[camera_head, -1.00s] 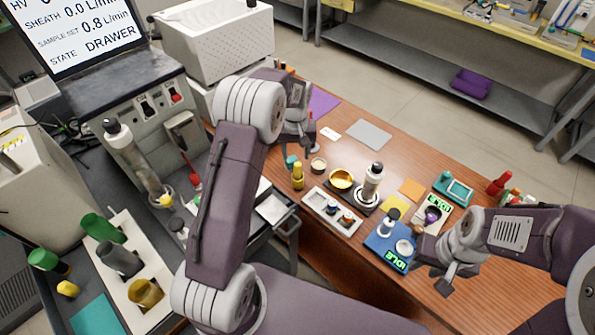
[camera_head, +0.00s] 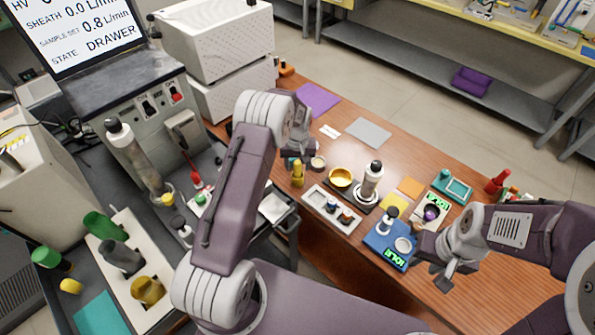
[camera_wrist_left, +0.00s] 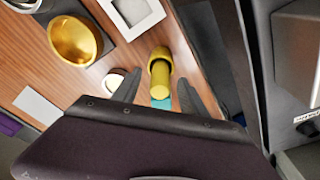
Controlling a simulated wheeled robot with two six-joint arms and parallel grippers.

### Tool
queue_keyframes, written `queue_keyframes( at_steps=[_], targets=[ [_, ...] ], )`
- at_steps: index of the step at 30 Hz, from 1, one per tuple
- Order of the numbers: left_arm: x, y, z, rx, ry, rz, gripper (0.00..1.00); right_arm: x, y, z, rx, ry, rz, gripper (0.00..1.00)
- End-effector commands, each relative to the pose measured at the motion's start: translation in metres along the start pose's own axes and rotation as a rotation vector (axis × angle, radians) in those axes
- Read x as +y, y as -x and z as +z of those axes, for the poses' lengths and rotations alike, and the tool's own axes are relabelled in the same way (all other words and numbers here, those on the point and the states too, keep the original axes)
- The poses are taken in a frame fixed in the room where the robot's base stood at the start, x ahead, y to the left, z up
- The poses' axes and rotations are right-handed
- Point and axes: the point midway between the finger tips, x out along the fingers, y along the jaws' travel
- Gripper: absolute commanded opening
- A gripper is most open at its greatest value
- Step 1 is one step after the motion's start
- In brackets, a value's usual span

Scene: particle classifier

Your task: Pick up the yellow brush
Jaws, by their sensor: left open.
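The yellow brush (camera_head: 297,174), a short yellow cylinder, stands at the left edge of the wooden table in the head view, beside a small teal item. In the left wrist view the brush (camera_wrist_left: 160,73) lies between the two grey fingers, with a teal part showing behind it. My left gripper (camera_wrist_left: 158,88) is open, one finger on each side of the brush, with visible gaps. In the head view my left gripper (camera_head: 297,152) is just behind the brush and partly hidden by my arm. My right gripper (camera_head: 432,268) is at the right, beside the blue scale; its jaw opening is unclear.
A gold bowl (camera_head: 340,177), a small round jar (camera_head: 318,163) and a white tray (camera_head: 315,207) stand close to the brush. A silver bottle (camera_head: 372,182) and a blue scale (camera_head: 380,237) are further right. A dark cart (camera_head: 285,219) adjoins the table's left edge.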

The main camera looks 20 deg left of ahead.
Motion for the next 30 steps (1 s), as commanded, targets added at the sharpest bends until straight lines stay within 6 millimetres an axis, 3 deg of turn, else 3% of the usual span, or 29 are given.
queue_keyframes(
  at_steps=[1, 6, 7, 17, 24, 30],
  targets=[
    [0.0, 0.0, 0.0, 0.0, 0.0, 0.0, 0.51, 0.0, 0.0, 0.0, 0.0, 0.0, 0.0, 0.34],
    [0.0, 0.0, 0.0, 0.0, 0.0, 0.0, 0.03, 0.0, 0.0, 0.0, 0.0, 0.0, 0.0, 0.34],
    [0.0, 0.0, 0.0, 0.0, 0.0, 0.0, 0.0, 0.0, 0.0, 0.0, 0.0, 0.0, 0.0, 0.34],
    [0.0, 0.009, -0.002, 0.004, 0.0, 0.001, 0.0, 0.0, -0.001, 0.0, 0.0, 0.0, 0.0, 0.34],
    [0.001, 0.066, -0.009, 0.006, 0.0, 0.002, 0.0, 0.0, -0.003, 0.0, 0.0, 0.0, 0.0, 0.34],
    [0.0, 0.096, -0.012, 0.002, 0.0, 0.001, 0.0, 0.0, -0.004, 0.0, 0.0, 0.0, 0.0, 0.34]
  ],
)
